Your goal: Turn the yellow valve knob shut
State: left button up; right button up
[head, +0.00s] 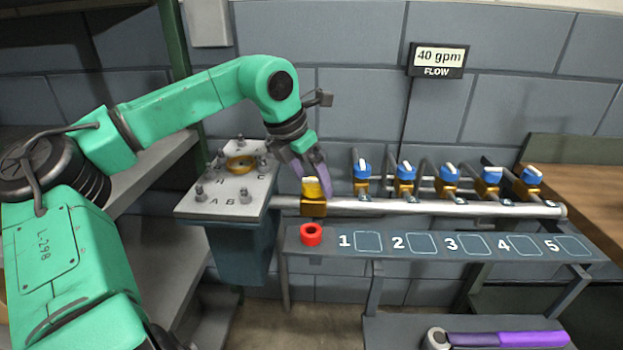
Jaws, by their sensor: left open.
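The yellow valve knob (312,187) sits on a brass valve body (313,206) at the left end of a horizontal metal pipe (440,207). My left gripper (313,180) reaches down from the upper left, its purple fingers open and right at the knob. One finger shows beside the knob's right side; I cannot tell whether either finger touches it. The knob's top is partly hidden by the fingers. My right gripper is not in view.
Several blue-handled valves (405,171) stand along the pipe to the right. A grey casing block (215,207) with studs stands left of the knob. A sign (437,61) reads 40 gpm. A purple-handled tool (505,339) lies lower right.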

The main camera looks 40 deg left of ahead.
pick_arm(q)
jog(key=c, duration=1.4)
